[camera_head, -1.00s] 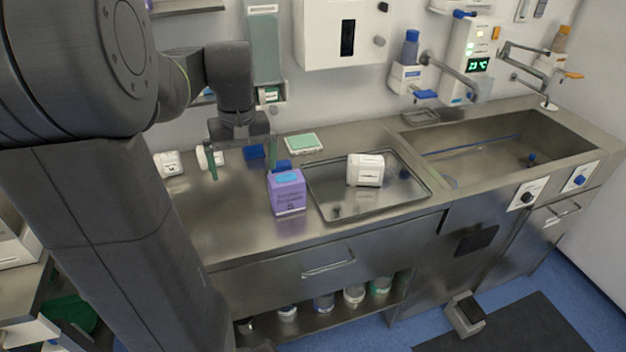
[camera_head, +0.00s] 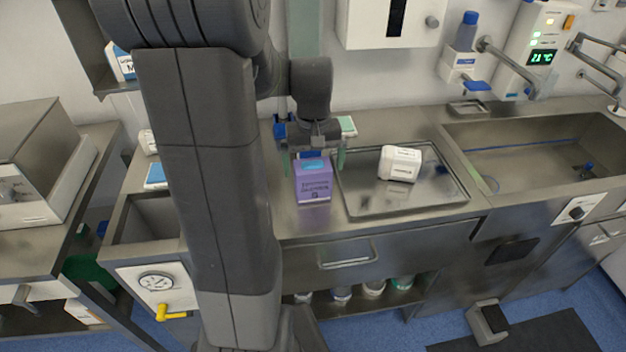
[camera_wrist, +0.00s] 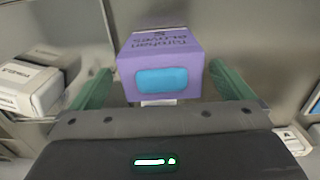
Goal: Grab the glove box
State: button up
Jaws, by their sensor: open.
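The purple glove box (camera_head: 313,181) stands upright on the steel counter, just left of the metal tray. It has a light blue oval opening on its top, which faces the camera in the wrist view (camera_wrist: 161,81). My gripper (camera_head: 314,162) is open above the box in the head view, with one green finger to each side of it. In the wrist view, the left finger (camera_wrist: 93,92) and right finger (camera_wrist: 232,84) show gaps to the box sides. Whether the fingertips reach below the box top is hard to tell.
A metal tray (camera_head: 432,204) holding a white box (camera_head: 400,163) is right of the glove box. The sink (camera_head: 535,150) lies farther right. A wall unit (camera_head: 390,22) hangs behind the counter. White boxes (camera_wrist: 30,88) show at left in the wrist view.

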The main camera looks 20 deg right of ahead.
notch_tip(320, 180, down, 5)
jog(key=shift+w+r, duration=0.1)
jog(key=shift+w, duration=0.05)
jog(key=c, duration=1.1)
